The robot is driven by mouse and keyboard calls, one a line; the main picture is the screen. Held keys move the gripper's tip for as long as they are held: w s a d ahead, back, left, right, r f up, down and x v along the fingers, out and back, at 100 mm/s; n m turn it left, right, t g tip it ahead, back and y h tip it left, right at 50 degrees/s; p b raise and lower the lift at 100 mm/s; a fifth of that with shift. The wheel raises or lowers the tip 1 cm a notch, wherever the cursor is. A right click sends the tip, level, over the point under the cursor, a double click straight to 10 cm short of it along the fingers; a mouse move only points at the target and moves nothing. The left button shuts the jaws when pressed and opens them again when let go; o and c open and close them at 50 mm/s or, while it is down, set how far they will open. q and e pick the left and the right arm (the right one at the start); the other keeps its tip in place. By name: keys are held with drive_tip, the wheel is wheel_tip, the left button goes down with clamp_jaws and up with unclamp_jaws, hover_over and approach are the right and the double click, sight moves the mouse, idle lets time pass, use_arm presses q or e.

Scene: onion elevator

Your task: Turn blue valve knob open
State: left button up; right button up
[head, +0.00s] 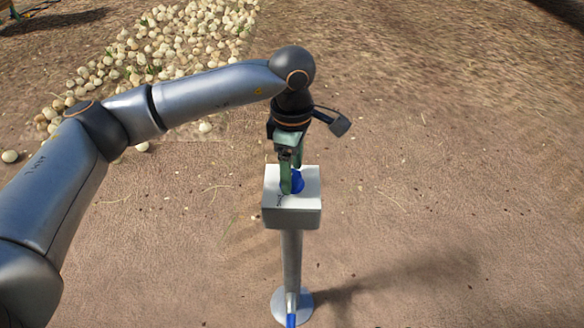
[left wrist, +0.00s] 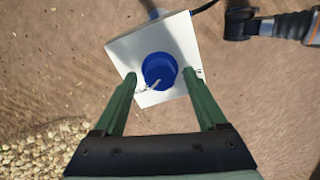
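The blue valve knob (head: 298,183) sits on top of a white box (head: 292,215) on a grey post. My left gripper (head: 289,178) points down over the box, with its green fingers at the knob. In the left wrist view the round knob (left wrist: 159,70) has a pale pointer mark on its top. The left gripper (left wrist: 162,74) is open there, one finger on each side of the knob with small gaps between. Whether the fingertips are level with the knob is hard to tell. My right gripper is not in view.
The post (head: 291,260) stands on a round base plate (head: 292,305) on bare brown soil. A spread of pale onions (head: 150,50) lies at the back left. The ground right of the post is clear. A dark cable (left wrist: 203,7) leaves the box in the wrist view.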

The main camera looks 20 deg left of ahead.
use_arm(q)
drive_tip(key=shift+r, duration=0.25)
wheel_tip(320, 180, up, 12)
drive_tip(key=p, duration=0.1)
drive_tip(key=shift+p, duration=0.3)
drive_tip(key=shift+s, duration=0.1)
idle(0.4)
